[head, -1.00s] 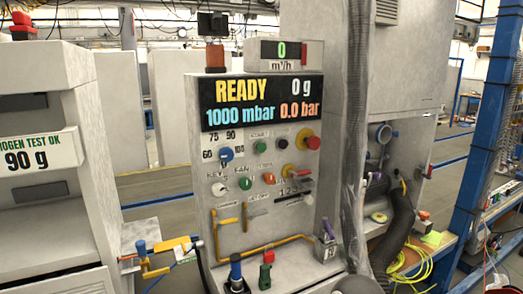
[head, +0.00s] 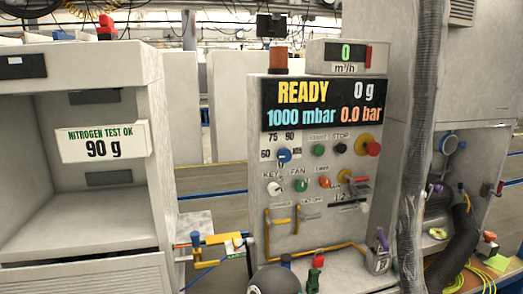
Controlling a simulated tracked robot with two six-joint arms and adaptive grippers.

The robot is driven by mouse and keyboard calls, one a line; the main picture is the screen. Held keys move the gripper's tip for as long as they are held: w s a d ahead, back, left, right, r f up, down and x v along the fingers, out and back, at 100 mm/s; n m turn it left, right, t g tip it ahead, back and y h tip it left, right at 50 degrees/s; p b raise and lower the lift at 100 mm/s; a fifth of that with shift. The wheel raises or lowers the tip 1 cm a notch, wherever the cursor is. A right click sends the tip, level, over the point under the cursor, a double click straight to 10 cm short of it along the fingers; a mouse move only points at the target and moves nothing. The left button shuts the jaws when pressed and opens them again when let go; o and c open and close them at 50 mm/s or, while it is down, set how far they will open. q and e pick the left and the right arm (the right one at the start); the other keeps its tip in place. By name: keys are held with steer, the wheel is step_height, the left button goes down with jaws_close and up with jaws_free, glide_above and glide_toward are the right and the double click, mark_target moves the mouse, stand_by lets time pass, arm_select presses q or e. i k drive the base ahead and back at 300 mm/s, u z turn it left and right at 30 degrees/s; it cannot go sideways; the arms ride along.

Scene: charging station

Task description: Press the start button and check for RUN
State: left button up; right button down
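The control panel (head: 338,190) stands right of the middle in the head view. Its display (head: 320,104) reads READY in yellow, with 0 g, 1000 mbar and 0.0 bar; RUN does not show. The start button (head: 318,150) is a small green button in the upper row, under a small blurred label that seems to read START. The black stop button (head: 340,148) is just right of it. Nothing covers or touches the start button. Neither gripper is in view; a dark rounded part at the bottom edge seems to be mine.
A red emergency stop (head: 372,148) on yellow is at the panel's upper right. A blue selector (head: 284,155), white key switch (head: 274,188) and green fan button (head: 300,185) sit nearby. A grey corrugated hose (head: 423,150) hangs right of the panel. A cabinet (head: 160,150) stands left.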

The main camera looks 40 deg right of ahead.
mark_target(319, 149)
steer(key=z, duration=0.45)
steer(key=i, duration=0.15)
steer(key=u, duration=1.95)
steer(key=k, duration=2)
steer(key=z, duration=1.25)
steer(key=i, duration=0.6)
steer(key=z, duration=0.2)
